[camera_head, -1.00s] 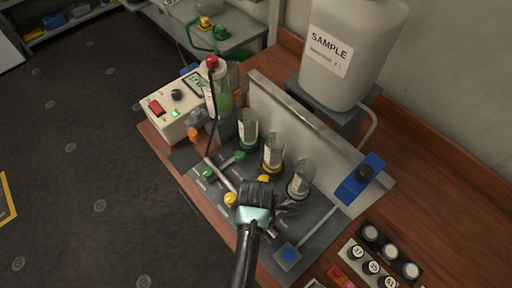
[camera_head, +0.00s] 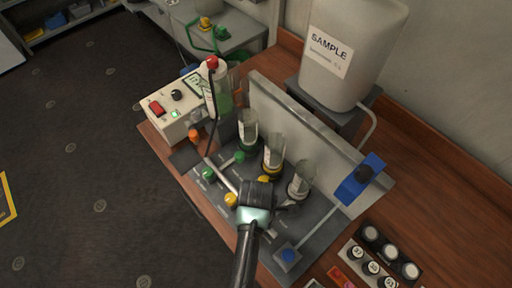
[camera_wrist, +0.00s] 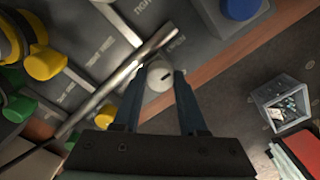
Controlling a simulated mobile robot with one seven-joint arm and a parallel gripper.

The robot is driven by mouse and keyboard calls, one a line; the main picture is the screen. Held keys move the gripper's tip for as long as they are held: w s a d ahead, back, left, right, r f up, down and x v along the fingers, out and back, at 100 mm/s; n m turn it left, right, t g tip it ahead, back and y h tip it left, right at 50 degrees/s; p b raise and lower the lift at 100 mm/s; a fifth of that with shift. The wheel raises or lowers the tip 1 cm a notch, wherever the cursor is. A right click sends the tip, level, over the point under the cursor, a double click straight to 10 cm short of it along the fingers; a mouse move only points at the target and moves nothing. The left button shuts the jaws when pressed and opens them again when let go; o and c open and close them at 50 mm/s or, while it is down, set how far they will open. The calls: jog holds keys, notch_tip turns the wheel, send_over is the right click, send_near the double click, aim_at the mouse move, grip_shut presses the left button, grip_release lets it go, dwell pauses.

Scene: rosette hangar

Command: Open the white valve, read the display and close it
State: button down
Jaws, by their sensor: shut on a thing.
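The white valve (camera_wrist: 159,77) shows in the wrist view as a round pale knob with a small dark slot, next to a metal pipe (camera_wrist: 118,82). My gripper (camera_wrist: 158,92) has one finger on each side of it and is shut on it. In the head view my wrist (camera_head: 256,195) hides the valve and the fingertips. The display (camera_head: 194,85) is on a white box (camera_head: 178,116) with a red switch and a green light, at the back left of the panel. Its reading is too small to make out.
Green (camera_head: 208,174) and yellow (camera_head: 231,200) valve knobs sit along the pipe. Several glass vials, one of them here (camera_head: 301,180), stand behind. A blue knob (camera_head: 289,256) is at the front right. A large SAMPLE tank (camera_head: 352,50) stands at the back.

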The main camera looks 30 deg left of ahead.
jog(key=shift+r, duration=0.1)
jog(key=m+p, duration=0.2)
jog(key=m, duration=0.2)
jog(key=shift+r, duration=0.1)
jog(key=m+p, duration=0.2)
jog(key=m, duration=0.2)
jog(key=shift+m, duration=0.3)
jog(key=m+p, duration=0.1)
jog(key=m, duration=0.3)
jog(key=shift+m+p, duration=0.45)
jog(key=shift+m, duration=2.05)
jog(key=shift+c, duration=2.2)
grip_release()
